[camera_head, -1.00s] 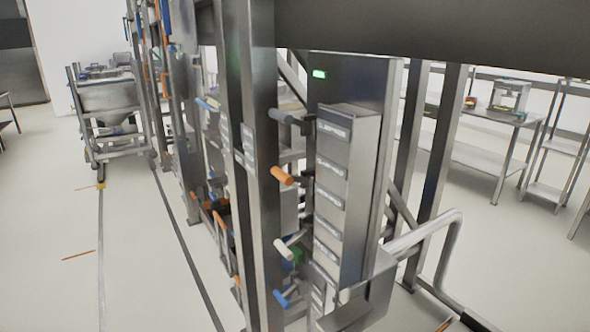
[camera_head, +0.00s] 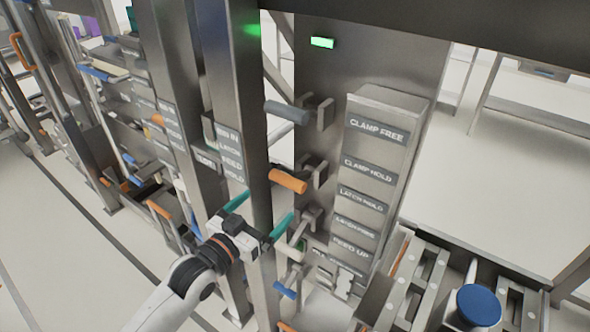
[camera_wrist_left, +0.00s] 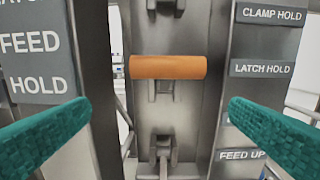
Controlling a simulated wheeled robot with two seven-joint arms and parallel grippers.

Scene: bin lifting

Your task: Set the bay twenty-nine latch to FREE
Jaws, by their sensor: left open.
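An orange handle (camera_head: 287,180) sticks out level from a steel post, between a grey handle (camera_head: 287,111) above and a white handle (camera_head: 290,250) below. In the left wrist view the orange handle (camera_wrist_left: 168,67) lies across the upper middle, roughly level with the LATCH HOLD label (camera_wrist_left: 262,69). In the head view a LATCH FREE label (camera_head: 355,227) sits below LATCH HOLD (camera_head: 361,199). My left gripper (camera_head: 260,210) is open, its teal fingers apart and empty, in front of and below the orange handle. No bay number is readable. My right gripper is not in view.
A blue handle (camera_head: 285,290) sits below the white one. A steel post (camera_head: 240,90) with labels stands left of the handles. A green light (camera_head: 322,43) glows on the panel above. A rail frame with a blue round knob (camera_head: 479,304) is at lower right.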

